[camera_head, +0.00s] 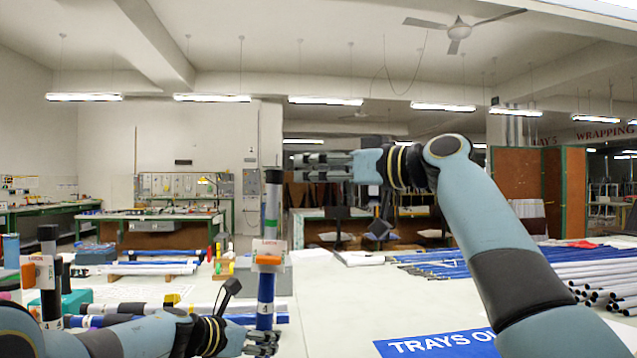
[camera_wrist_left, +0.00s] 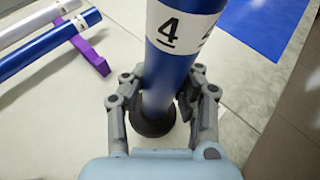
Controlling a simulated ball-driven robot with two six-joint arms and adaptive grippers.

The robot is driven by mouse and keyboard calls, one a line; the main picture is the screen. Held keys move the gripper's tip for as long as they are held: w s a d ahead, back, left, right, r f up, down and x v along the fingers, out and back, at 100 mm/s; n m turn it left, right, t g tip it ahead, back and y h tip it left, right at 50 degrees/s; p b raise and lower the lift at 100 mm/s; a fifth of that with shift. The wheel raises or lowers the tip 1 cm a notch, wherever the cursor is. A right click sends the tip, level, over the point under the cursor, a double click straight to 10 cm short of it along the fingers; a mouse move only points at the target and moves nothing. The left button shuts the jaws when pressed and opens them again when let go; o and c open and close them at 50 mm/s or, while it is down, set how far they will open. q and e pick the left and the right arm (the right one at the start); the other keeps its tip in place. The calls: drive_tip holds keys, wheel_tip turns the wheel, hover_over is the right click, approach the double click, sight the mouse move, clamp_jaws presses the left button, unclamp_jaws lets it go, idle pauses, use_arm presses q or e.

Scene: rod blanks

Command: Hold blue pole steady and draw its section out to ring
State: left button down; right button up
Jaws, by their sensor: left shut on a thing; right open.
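The blue pole (camera_head: 266,288) stands upright on the white table, with an orange clamp (camera_head: 267,260) at its upper end. A slim grey-green section (camera_head: 272,212) rises above the clamp and ends in a black cap (camera_head: 273,176). I cannot make out a ring on it. My left gripper (camera_head: 264,343) is shut around the pole's lower part. In the left wrist view its fingers (camera_wrist_left: 162,103) lie on both sides of the blue tube, below a white label with a 4 (camera_wrist_left: 178,27) and above a black foot (camera_wrist_left: 151,122). My right gripper (camera_head: 300,166) is open, pointing left, just right of the cap.
Another pole with an orange clamp (camera_head: 36,272) stands at the far left. Blue and white tubes in a purple rack (camera_wrist_left: 90,45) lie left of the pole. A blue mat (camera_head: 440,345) lies at the front right. Piles of blue and white rods (camera_head: 600,275) fill the right side.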

use_arm(q)
drive_tip(key=shift+f+b, duration=0.4)
drive_tip(key=c, duration=0.9)
unclamp_jaws()
drive_tip(key=shift+r, duration=0.1)
drive_tip(key=shift+s+a, duration=0.1)
